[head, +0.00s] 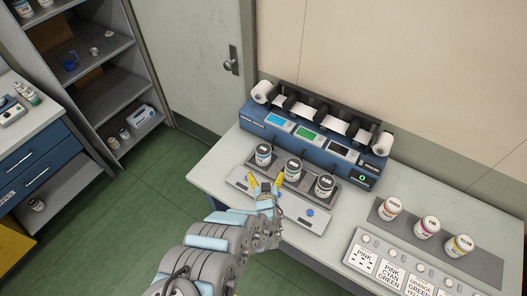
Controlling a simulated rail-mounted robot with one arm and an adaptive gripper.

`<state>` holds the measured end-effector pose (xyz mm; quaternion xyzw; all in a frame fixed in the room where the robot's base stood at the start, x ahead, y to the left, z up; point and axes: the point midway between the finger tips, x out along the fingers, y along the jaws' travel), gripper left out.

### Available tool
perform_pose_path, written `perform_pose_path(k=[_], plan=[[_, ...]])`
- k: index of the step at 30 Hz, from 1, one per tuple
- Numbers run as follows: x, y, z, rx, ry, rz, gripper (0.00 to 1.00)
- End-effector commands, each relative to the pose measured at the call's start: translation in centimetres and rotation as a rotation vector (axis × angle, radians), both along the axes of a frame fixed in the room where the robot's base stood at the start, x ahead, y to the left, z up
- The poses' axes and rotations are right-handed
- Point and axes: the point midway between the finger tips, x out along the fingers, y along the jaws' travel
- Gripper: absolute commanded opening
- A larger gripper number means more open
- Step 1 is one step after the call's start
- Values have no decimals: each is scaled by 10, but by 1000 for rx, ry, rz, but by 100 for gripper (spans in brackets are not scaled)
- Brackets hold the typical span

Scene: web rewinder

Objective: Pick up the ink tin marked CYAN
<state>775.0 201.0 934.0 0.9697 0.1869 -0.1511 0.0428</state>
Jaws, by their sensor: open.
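Three tins with dark lids stand in a row on a dark plate at the machine's front: a left tin (263,155), a middle tin (292,169) and a right tin (324,186). Three white-lidded tins stand on the right of the bench: one with an orange band (389,208), one pinkish (426,228), one yellow (459,246). The lettering is too small to tell which one is marked CYAN. My gripper (266,180) is open, its yellow fingertips apart and nothing visible between them. It is over the grey tray, just in front of the left and middle tins.
The blue rewinder (270,133) with white rolls stands behind the dark-lidded tins. A light grey tray (240,180) lies in front of them. A panel with word cards (391,270) is at the bench's front right. Bare bench (215,165) shows at the left end.

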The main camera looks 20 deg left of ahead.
Motion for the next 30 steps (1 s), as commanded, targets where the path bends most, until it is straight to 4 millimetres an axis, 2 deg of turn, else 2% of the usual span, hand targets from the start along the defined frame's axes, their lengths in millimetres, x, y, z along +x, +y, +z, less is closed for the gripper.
perform_pose_path(k=[3,7,30], plan=[[-9,8,-7,10,35,-4,100],[-9,10,-11,13,45,-7,100],[50,32,-34,15,39,-8,100]])
